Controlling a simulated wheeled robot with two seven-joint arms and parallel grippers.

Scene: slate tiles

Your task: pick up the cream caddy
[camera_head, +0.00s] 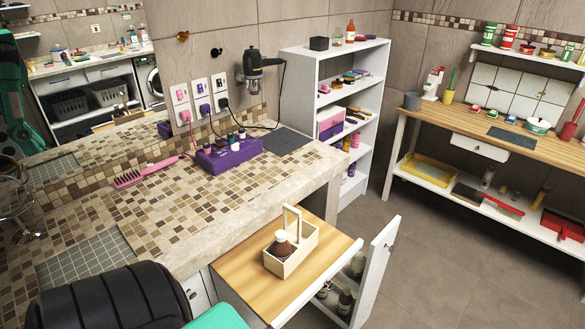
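The cream caddy (300,257) is a small open box with an upright arched handle. Neither of my grippers is in view, and nothing is seen touching the caddy.
The tiled counter (185,217) holds a purple box of bottles (228,152) and a pink brush (145,172). A black chair back (110,300) is at the bottom left. Floor (440,260) is clear on the right.

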